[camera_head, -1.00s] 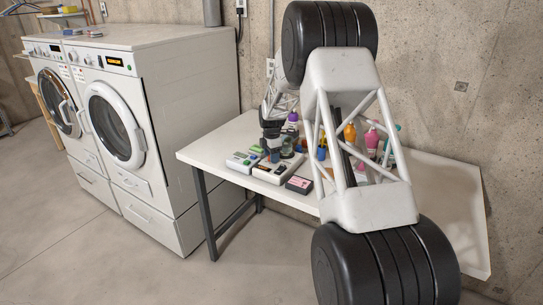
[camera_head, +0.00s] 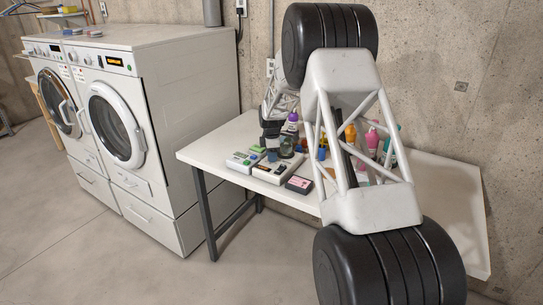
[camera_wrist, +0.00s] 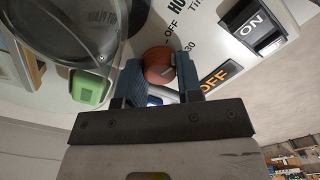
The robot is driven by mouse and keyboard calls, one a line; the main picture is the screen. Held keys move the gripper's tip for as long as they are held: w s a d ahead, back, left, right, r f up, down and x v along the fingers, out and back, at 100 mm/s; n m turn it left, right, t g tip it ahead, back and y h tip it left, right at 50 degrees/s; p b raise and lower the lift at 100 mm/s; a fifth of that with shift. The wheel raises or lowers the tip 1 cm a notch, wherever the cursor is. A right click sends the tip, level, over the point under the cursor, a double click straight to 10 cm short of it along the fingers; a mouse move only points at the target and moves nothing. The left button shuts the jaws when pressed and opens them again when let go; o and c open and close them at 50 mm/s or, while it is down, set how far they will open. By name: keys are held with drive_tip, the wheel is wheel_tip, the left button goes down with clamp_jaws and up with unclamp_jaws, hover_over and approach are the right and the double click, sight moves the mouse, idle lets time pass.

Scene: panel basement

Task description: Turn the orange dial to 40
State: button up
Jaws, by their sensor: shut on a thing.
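The orange dial (camera_wrist: 158,62) shows in the wrist view as a red-orange round knob on a white panel. My gripper (camera_wrist: 158,78) is shut on it, with one blue-padded finger on each side. Printed marks "OFF" and "30" stand beside the dial; the number 40 cannot be made out. In the head view my gripper (camera_head: 272,152) is over the white device (camera_head: 268,174) on the table, and the dial is hidden there.
An ON/OFF rocker switch (camera_wrist: 258,30) sits beside the dial.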

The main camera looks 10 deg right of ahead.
drive_tip(key=shift+m, duration=1.5)
drive_tip(key=o, duration=0.9)
drive_tip(key=shift+r, duration=3.9)
